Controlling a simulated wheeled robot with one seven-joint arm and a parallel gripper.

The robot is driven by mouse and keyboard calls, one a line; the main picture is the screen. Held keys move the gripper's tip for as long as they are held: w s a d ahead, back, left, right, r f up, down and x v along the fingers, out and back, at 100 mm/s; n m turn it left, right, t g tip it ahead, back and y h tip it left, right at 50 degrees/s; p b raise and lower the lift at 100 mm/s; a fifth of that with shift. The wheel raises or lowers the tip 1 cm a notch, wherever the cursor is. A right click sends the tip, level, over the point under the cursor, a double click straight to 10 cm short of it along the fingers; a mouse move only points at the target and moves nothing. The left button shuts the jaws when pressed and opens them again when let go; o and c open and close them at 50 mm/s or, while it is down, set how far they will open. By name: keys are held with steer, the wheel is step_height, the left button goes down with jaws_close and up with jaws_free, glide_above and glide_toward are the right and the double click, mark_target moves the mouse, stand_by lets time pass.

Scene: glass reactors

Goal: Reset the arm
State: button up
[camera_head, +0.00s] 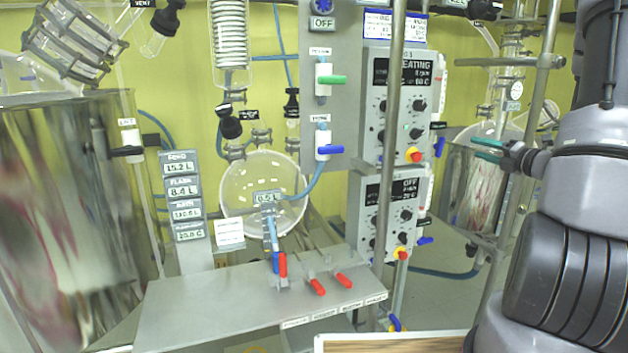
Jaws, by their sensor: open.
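My gripper (479,149) shows at the right, pointing left, with two thin teal fingers apart and nothing between them. It is level with the lower part of the upper heating control box (388,152) and right of it. It appears in front of the steel bath (464,190) at the right; the exact distance cannot be told. My grey and black arm fills the right edge of the picture.
A vertical steel pole (393,110) stands before the control boxes; another (535,110) rises near my gripper. A steel shelf (200,310) with red-handled valves (317,286) is at lower centre. A round glass flask (262,178) hangs behind it. A large steel bath (70,220) fills the left.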

steer(key=s+a+r+n+g+y, duration=0.1)
steer(key=s+a+r+n+g, duration=0.25)
steer(key=a+n, duration=0.4)
steer(key=s+a+r+n+g+y, duration=0.2)
steer(key=s+a+n+g, duration=0.3)
steer(key=a, duration=0.3)
steer(key=s+a+r+n+g+y, duration=0.1)
steer(key=s+a+r+n+g, duration=0.1)
steer(key=s+a+n, duration=0.35)
steer(key=s+r+n+h, duration=0.2)
steer(key=s+n+h, duration=0.2)
steer(key=n, duration=0.6)
steer(key=s+r+n+t+h, duration=0.1)
steer(key=s+r+n+h, duration=0.2)
steer(key=s+n, duration=0.6)
steer(key=shift+a+n+h, duration=0.45)
steer(key=shift+n+h, duration=0.35)
steer(key=shift+n, duration=0.3)
steer(key=shift+s, duration=0.15)
